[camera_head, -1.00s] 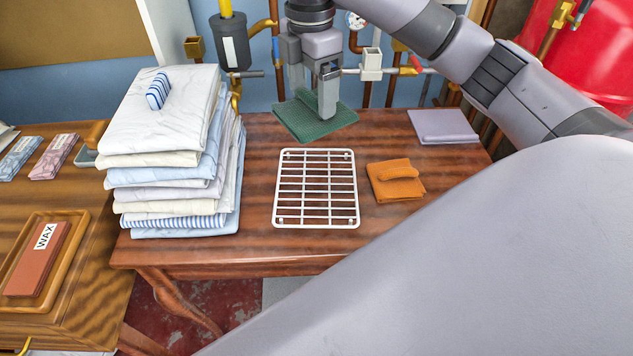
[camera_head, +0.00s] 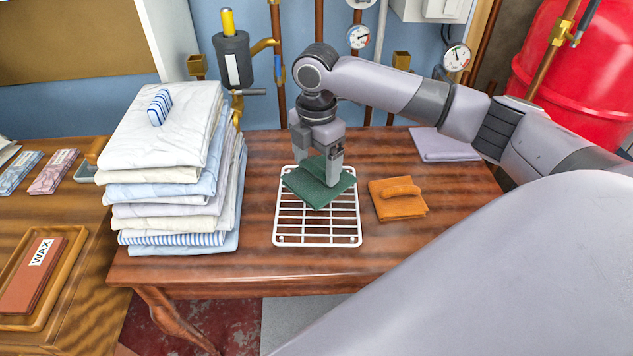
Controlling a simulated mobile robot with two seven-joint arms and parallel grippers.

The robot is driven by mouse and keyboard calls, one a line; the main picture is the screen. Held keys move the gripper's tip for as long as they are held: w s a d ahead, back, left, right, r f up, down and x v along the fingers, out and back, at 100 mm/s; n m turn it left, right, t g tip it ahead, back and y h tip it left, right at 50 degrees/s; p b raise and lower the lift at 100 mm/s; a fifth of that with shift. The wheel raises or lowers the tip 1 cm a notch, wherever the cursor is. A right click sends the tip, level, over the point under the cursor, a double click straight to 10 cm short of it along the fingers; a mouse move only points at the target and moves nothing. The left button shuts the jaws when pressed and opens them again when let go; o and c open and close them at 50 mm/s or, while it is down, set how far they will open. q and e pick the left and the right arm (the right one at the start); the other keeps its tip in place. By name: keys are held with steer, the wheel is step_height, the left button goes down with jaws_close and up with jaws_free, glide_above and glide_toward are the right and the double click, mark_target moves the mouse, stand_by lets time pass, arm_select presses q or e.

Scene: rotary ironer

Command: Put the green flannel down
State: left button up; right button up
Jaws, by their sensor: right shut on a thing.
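The green flannel (camera_head: 314,191) is a dark green folded cloth over the back part of the white wire rack (camera_head: 318,240). My right gripper (camera_head: 330,178) points down and is shut on the flannel. I cannot tell whether the flannel touches the rack's bars or hangs just above them. The rack's front part is bare. My left gripper is not in view.
A tall stack of folded linen (camera_head: 165,195) stands left of the rack. An orange cloth with a rolled piece on top (camera_head: 397,205) lies close on the right. A lilac cloth (camera_head: 445,146) lies at the back right. Pipes and gauges line the wall behind.

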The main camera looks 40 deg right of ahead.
mark_target(316, 183)
step_height(316, 183, down, 6)
steer(key=shift+r, duration=0.1)
stand_by(0.4)
steer(key=o, duration=0.9)
steer(key=shift+c, duration=0.2)
step_height(316, 183, up, 12)
steer(key=shift+r, duration=0.1)
steer(key=shift+s+a, duration=0.1)
